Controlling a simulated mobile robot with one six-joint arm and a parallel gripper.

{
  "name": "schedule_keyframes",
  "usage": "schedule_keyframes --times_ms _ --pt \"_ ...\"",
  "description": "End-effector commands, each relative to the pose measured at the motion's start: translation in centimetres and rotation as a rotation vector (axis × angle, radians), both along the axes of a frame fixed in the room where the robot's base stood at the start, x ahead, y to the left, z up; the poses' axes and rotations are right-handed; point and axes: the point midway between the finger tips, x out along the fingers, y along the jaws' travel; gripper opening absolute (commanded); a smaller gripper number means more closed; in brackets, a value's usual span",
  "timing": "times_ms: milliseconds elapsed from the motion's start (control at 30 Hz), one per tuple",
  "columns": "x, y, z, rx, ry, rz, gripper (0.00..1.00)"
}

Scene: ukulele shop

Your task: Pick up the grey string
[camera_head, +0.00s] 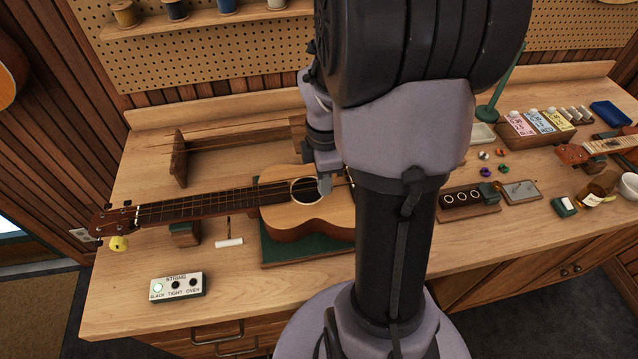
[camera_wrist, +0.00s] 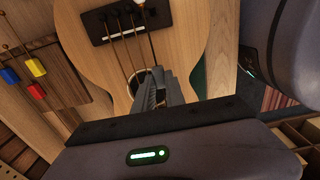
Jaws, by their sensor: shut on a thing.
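The ukulele (camera_head: 300,218) lies on its stand on the bench, neck to the left; its body and bridge (camera_wrist: 125,17) fill the top of the wrist view. My gripper (camera_head: 324,184) is over the body by the soundhole. In the wrist view my gripper (camera_wrist: 157,74) is shut, with its fingertips at the strings near the soundhole. A thin grey string (camera_wrist: 151,48) runs from the bridge to the fingertips, which hold it. The fingers hide the grip point, and the string's colour is hard to make out.
A wooden rack (camera_head: 179,160) with loose strings stands behind; red, blue and yellow tags (camera_wrist: 36,67) show on strings there. A string indicator box (camera_head: 177,287) has its slack light lit. A small white-handled tool (camera_head: 229,242) lies in front. The front left bench is mostly clear.

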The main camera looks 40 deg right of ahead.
Motion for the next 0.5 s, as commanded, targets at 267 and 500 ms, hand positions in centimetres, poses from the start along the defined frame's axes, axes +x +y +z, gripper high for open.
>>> schedule_keyframes --times_ms 267,500 --pt "-4.1 -0.1 2.2 -0.001 -0.001 -0.004 0.0" --pt "-10.9 -0.2 2.9 -0.001 -0.001 -0.007 0.0"
